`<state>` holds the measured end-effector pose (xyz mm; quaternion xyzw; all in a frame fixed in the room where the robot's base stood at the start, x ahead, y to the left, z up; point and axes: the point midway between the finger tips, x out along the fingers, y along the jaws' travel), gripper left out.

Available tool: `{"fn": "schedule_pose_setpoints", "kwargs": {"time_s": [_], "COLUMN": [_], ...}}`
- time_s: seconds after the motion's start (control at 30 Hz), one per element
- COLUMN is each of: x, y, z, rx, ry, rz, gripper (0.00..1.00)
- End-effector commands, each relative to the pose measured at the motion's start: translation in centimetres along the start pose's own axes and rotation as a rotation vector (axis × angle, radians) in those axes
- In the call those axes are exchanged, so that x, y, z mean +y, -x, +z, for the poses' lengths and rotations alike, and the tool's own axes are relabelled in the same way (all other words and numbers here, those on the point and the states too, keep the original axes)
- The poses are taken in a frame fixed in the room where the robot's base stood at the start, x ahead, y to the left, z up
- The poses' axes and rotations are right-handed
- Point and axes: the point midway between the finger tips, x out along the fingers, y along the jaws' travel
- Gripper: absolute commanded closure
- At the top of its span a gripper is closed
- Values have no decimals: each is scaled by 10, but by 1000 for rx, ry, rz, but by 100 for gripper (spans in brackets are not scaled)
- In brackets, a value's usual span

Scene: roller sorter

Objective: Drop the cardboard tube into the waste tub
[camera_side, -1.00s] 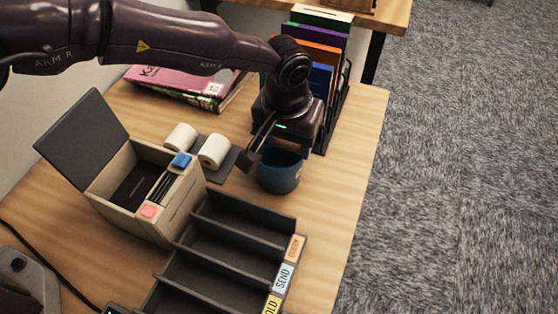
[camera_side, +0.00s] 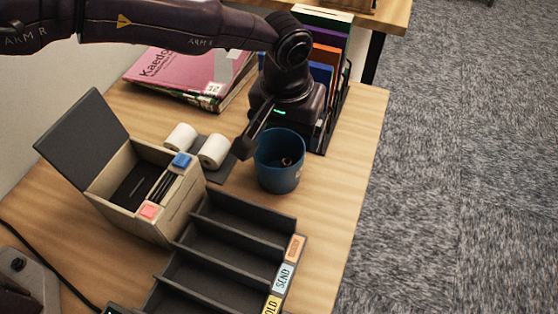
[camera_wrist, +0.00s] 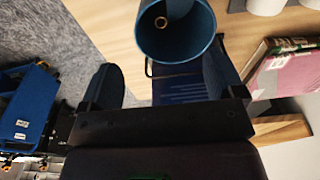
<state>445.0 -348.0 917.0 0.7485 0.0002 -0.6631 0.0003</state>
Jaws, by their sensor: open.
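The blue waste tub (camera_side: 279,179) stands upright on the desk, and it also shows at the top of the wrist view (camera_wrist: 176,45). The cardboard tube (camera_side: 287,162) lies inside the tub; its round brown end (camera_wrist: 161,21) shows in the wrist view against the tub's inside. My gripper (camera_wrist: 163,78) is open with nothing between its dark fingers. It is behind the tub's rim, clear of the tube. In the side view one finger shows left of the tub and the other is hidden.
A file rack (camera_side: 343,103) with coloured folders stands close behind my gripper. Two white rolls (camera_side: 214,151) sit left of the tub. A lidded box (camera_side: 125,209) and a divided tray (camera_side: 243,228) are in front. Books (camera_side: 188,75) lie at the back left.

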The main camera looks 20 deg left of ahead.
Motion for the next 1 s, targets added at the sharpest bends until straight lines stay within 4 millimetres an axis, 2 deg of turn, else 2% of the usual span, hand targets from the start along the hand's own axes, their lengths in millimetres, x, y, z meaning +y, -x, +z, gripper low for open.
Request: {"fn": "schedule_pose_setpoints", "kwargs": {"time_s": [0.03, 0.2, 0.4, 0.6, 1.0], "x": [1, 0, 0, 0, 0], "y": [14, 52, 84, 95, 96], "z": [-1, 0, 0, 0, 0], "rx": [4, 3, 2, 1, 0], "ry": [0, 0, 0, 0, 0], "rz": [4, 3, 2, 0, 0], "gripper": [12, 12, 12, 12, 12]}}
